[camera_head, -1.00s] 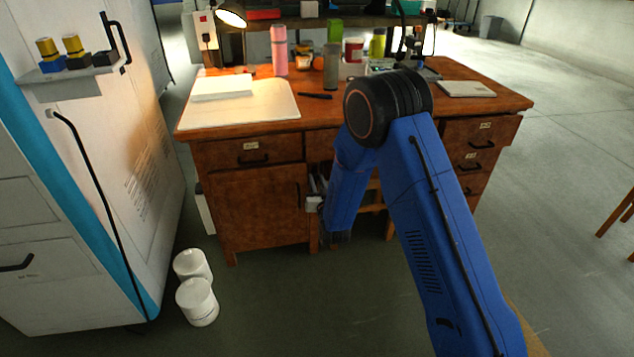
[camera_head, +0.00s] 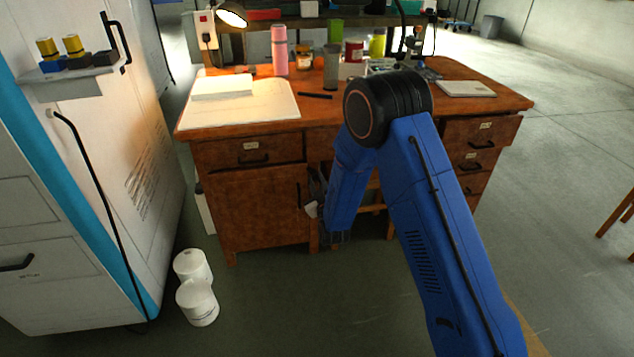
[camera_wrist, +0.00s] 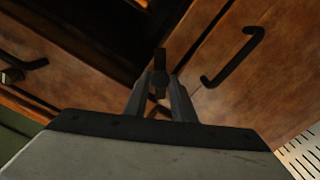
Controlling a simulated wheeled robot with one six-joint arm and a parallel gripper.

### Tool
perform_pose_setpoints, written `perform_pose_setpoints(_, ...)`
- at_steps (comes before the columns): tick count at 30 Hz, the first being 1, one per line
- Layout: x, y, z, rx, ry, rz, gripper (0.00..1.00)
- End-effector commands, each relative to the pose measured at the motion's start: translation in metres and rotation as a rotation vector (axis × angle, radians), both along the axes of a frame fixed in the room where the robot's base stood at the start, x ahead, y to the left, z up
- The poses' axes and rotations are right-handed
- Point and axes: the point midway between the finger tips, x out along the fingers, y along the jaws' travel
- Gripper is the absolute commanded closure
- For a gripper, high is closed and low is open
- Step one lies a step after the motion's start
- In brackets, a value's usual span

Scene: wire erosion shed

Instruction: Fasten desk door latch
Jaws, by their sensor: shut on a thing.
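The wooden desk (camera_head: 217,148) stands ahead with its left cupboard door (camera_head: 262,212) flush in the front, looking shut. In the wrist view, a small dark latch piece (camera_wrist: 160,66) sits at the edge of a wooden panel, beside a dark gap. My gripper (camera_wrist: 158,88) is shut on the latch piece, with one finger on each side. In the head view, my gripper is at the door's right edge, largely hidden by my blue arm. The latch itself cannot be made out there.
A black bar handle (camera_wrist: 234,60) stands out from the panel close to the right of my fingers. White tubs (camera_head: 197,302) stand on the floor left of the desk, near a tall white cabinet (camera_head: 150,150). Bottles and papers cover the desk top.

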Motion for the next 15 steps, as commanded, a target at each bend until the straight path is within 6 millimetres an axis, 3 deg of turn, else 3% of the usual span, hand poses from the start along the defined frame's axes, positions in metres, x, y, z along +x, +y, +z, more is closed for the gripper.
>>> perform_pose_setpoints(15, -0.0006, 0.0009, -0.0008, -0.469, -0.134, 0.001, 0.99)
